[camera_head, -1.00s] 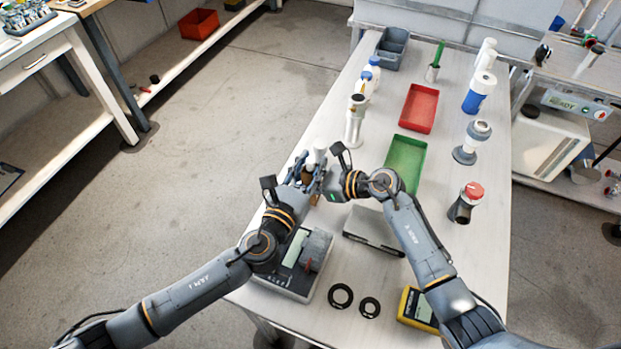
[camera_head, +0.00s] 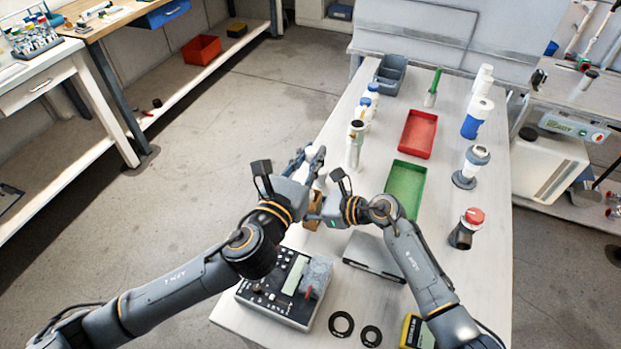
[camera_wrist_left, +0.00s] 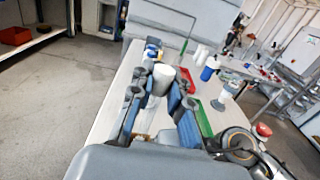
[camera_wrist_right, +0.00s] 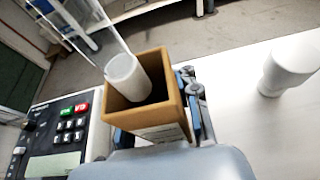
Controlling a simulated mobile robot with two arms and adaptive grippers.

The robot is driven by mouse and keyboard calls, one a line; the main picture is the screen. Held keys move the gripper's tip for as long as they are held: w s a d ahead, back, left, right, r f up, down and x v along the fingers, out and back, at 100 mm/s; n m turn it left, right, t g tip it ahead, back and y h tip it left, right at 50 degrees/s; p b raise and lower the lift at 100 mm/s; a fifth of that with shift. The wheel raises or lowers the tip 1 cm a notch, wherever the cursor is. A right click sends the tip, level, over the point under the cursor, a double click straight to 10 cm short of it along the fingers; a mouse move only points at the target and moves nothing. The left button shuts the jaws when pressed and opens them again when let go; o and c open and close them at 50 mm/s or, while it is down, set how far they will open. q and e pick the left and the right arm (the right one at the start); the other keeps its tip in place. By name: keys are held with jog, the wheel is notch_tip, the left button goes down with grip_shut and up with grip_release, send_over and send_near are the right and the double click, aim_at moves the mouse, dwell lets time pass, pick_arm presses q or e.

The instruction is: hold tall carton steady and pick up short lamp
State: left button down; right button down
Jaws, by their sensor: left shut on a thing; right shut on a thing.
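The tall carton (camera_head: 313,213) is brown and open-topped; in the right wrist view its rim (camera_wrist_right: 154,56) is tilted in the picture. My right gripper (camera_head: 322,208) is shut on the carton's sides. A white cylinder (camera_wrist_right: 127,78) shows in its mouth. My left gripper (camera_head: 309,160) is above the carton and shut on the short lamp, whose white end (camera_wrist_left: 163,80) shows between its fingers in the left wrist view. The fingers hide much of the lamp. A pale tube shows at the upper left of the right wrist view; I cannot tell which lamp it belongs to.
A keypad device (camera_head: 262,296) and a grey flat box (camera_head: 374,258) stand nearer. A green tray (camera_head: 405,188) lies to the right. A white stand (camera_head: 354,147) and bottles (camera_head: 371,98) are beyond the carton. Bare tabletop lies around the red tray (camera_head: 418,134).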

pick_arm(q)
notch_tip(320, 180, up, 8)
jog(key=shift+f, duration=0.25)
pick_arm(e)
jog(key=c, duration=0.9)
grip_release()
jog(key=shift+d, duration=0.1)
jog(key=v, duration=1.2)
pick_arm(q)
jog(key=shift+f, duration=0.1)
pick_arm(e)
jog(key=shift+s, duration=0.2)
